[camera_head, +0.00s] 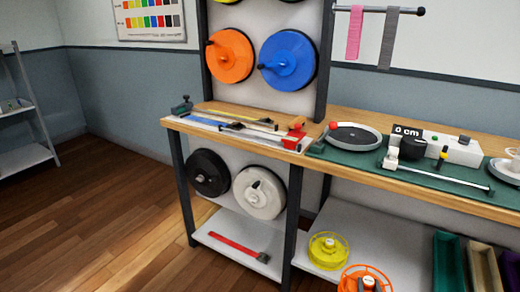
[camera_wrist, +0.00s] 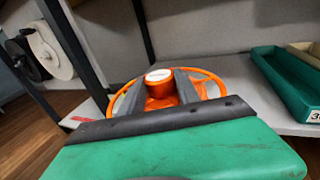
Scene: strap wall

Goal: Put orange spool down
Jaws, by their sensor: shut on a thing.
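The orange spool (camera_head: 377,270) is at the bottom edge of the head view, in front of the low white shelf (camera_head: 392,236). In the wrist view the orange spool (camera_wrist: 205,81) has an open wire-like rim and a white-topped hub. My gripper (camera_wrist: 163,88) is shut on the hub, with one dark finger on each side. The shelf (camera_wrist: 237,67) lies behind the spool in the wrist view. I cannot tell whether the spool touches the shelf. Part of its rim is hidden behind my gripper. A yellow spool (camera_head: 328,250) sits on the shelf, left of the orange one.
Green (camera_head: 447,258) and beige (camera_head: 485,265) bins stand at the shelf's right. A dark post (camera_head: 293,222) borders its left side. The wooden bench (camera_head: 350,165) overhangs above. Bare shelf shows behind the spools. Black (camera_head: 208,172) and white (camera_head: 259,192) reels hang at left.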

